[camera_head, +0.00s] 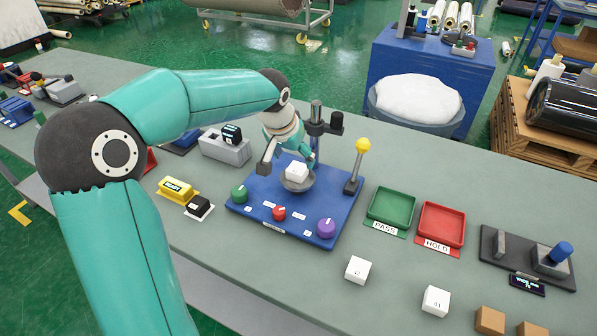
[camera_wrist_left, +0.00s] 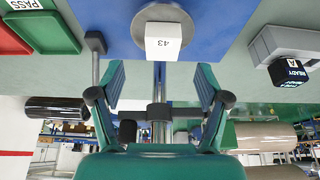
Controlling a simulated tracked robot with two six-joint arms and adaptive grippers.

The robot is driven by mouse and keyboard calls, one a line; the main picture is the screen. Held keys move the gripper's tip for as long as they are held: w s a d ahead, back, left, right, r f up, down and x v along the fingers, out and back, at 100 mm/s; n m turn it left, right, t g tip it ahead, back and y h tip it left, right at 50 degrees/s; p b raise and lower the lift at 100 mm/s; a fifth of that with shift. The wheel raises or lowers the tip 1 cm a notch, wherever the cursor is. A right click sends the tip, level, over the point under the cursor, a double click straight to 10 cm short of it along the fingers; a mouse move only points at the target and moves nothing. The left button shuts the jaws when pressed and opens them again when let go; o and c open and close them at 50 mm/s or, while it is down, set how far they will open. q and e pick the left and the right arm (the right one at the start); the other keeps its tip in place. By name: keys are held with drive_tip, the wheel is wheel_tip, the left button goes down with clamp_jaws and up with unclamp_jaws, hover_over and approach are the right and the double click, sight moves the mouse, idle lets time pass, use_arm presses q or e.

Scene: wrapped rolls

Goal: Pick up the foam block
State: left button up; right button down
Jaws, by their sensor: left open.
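A white foam block (camera_head: 297,172) sits on a round metal plate (camera_head: 297,185) on the blue station with knobs (camera_head: 246,210). In the left wrist view the white block (camera_wrist_left: 165,42) shows the number 43, and the round plate (camera_wrist_left: 150,14) is partly behind it. My left gripper (camera_head: 287,161) is at the plate, close to the block. In the wrist view the fingers of my left gripper (camera_wrist_left: 160,80) are apart, with the block beyond their tips and nothing between them. My right gripper is not in view.
Two more white blocks (camera_head: 358,269) (camera_head: 436,301) and brown blocks (camera_head: 490,320) lie at the front right. Green PASS (camera_head: 391,208) and red HOLD (camera_head: 441,225) trays stand right of the station. A post with a yellow ball (camera_head: 362,146) rises at the station's right back.

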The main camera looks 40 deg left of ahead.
sight(297, 168)
use_arm(q)
drive_tip(key=shift+p+x, duration=0.65)
drive_tip(key=shift+x, duration=2.6)
drive_tip(key=shift+a, duration=0.1)
drive_tip(key=shift+c, duration=0.3)
drive_tip(key=c, duration=1.1)
drive_tip(key=shift+o, duration=0.2)
drive_tip(key=shift+r, duration=0.15)
